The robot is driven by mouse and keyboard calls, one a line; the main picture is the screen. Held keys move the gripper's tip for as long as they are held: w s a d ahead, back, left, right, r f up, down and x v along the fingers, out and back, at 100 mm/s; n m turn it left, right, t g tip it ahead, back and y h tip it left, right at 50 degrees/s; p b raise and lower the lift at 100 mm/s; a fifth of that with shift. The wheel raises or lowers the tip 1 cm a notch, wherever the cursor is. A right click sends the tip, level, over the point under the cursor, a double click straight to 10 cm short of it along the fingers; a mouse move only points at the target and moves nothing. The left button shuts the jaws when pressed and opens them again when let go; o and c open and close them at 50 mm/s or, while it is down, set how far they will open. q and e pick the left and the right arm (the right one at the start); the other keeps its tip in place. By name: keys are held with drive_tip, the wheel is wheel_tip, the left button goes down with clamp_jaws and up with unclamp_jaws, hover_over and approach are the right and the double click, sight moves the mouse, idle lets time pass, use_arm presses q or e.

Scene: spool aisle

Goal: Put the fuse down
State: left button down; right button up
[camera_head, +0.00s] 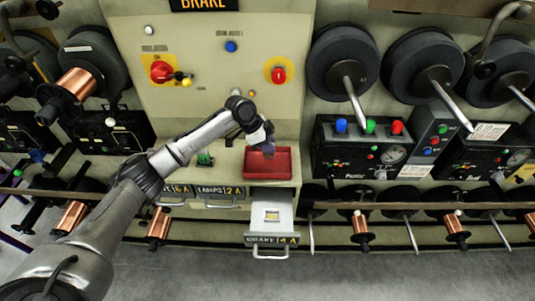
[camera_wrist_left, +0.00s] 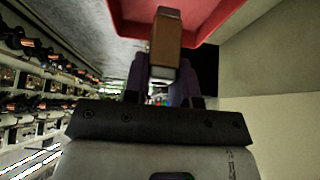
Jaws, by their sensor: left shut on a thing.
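My left gripper (camera_head: 267,148) is over the red tray (camera_head: 283,164) on the ledge below the brake panel. In the left wrist view the fuse (camera_wrist_left: 166,42), a brown block with a paler end, is held between the dark fingers of the left gripper (camera_wrist_left: 163,82). The red tray (camera_wrist_left: 215,32) shows just beyond it there. I cannot tell whether the fuse touches the tray. In the head view the fuse is hidden or too small to make out. My right gripper is not in view.
An open drawer (camera_head: 285,224) marked "4 A" juts out below the tray, with a small pale item (camera_head: 272,215) in it. Closed labelled drawers (camera_head: 220,191) are to its left. A small green item (camera_head: 205,159) is left of the tray. Spools and control boxes (camera_head: 362,147) flank the panel.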

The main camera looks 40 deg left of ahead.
use_arm(q)
drive_tip(key=shift+a+f, duration=0.15)
drive_tip(key=shift+a, duration=0.1)
drive_tip(key=shift+f+b, duration=0.3)
drive_tip(key=shift+f, duration=1.65)
drive_tip(key=shift+f, duration=0.1)
drive_tip(key=c, duration=0.9)
unclamp_jaws()
drive_tip(key=p+v, duration=0.1)
drive_tip(key=v, duration=1.1)
